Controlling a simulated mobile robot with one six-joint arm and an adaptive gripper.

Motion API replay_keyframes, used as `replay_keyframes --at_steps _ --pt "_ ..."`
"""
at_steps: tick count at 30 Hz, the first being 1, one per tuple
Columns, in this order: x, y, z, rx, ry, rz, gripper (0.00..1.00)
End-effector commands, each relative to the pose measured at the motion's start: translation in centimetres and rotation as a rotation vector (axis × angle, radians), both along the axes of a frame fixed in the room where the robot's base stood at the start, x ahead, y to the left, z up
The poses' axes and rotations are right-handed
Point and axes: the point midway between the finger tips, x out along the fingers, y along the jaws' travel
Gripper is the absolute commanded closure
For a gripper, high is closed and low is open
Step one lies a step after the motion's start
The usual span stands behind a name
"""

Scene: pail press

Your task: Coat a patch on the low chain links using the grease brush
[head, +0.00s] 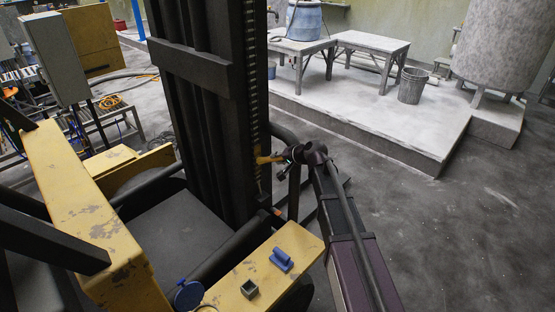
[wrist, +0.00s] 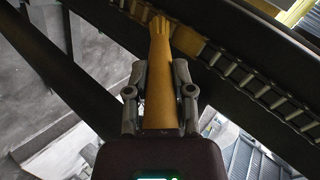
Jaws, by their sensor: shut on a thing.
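The grease brush (head: 268,159) is yellow-orange and reaches left from my gripper (head: 287,158) to the lower chain. In the wrist view my gripper (wrist: 160,97) is shut on the brush's handle (wrist: 160,85), and its tip points up at the chain. The chain (head: 252,80) runs down the right side of the dark mast. In the wrist view the chain (wrist: 255,82) crosses diagonally, with amber-brown links (wrist: 188,40) just right of the brush tip. The tip overlaps the chain; I cannot tell whether it touches.
The dark mast (head: 200,90) stands close left of my gripper. On the yellow beam (head: 228,277) lie a blue-handled object (head: 281,259) and a small grey square piece (head: 249,288). Grey tables (head: 370,43) and a bucket (head: 412,85) stand on the platform behind. Floor at right is clear.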

Motion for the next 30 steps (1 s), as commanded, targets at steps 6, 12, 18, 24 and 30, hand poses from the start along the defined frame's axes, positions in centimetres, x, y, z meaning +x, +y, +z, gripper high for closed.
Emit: replay_keyframes --at_steps 6,12,18,24,30 --pt "0.0 0.0 0.0 0.0 0.0 0.0 1.0" --pt "0.0 0.0 -0.3 0.0 0.0 0.0 1.0" --pt "0.0 0.0 -1.6 0.0 0.0 0.0 1.0" --pt "0.0 0.1 -2.8 0.0 0.0 0.0 1.0" --pt "0.0 0.1 -3.7 0.0 0.0 0.0 1.0"
